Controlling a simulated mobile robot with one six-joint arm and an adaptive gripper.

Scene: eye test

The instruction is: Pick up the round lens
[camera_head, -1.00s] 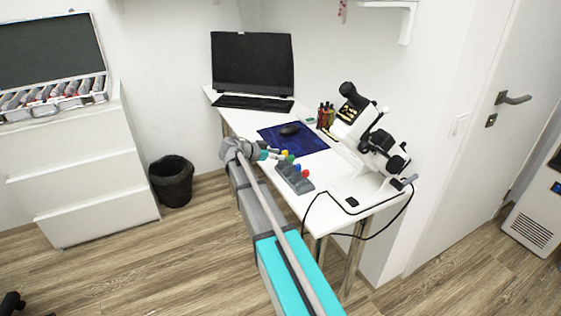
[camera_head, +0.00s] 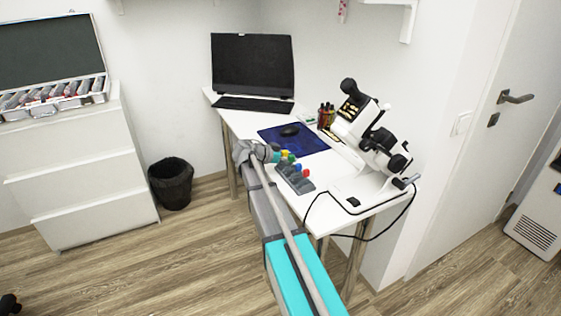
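I cannot make out a round lens for certain. A dark grey holder (camera_head: 293,179) with small coloured knobs in yellow, green, blue and red stands near the front left edge of the white desk (camera_head: 335,172). An open case (camera_head: 52,68) with rows of small items lies on the white drawers; single lenses in it are too small to tell. My arm reaches from the bottom up to the desk's left edge. My gripper (camera_head: 277,156) is at its far end, close to the coloured knobs; its fingers are too small and partly hidden to read.
A white and black optical instrument (camera_head: 370,135) stands on the desk's right side, its black cable hanging over the front edge. A monitor (camera_head: 252,65), keyboard (camera_head: 253,104) and blue mat (camera_head: 293,139) with a mouse are behind. A black bin (camera_head: 171,183) stands left on open floor.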

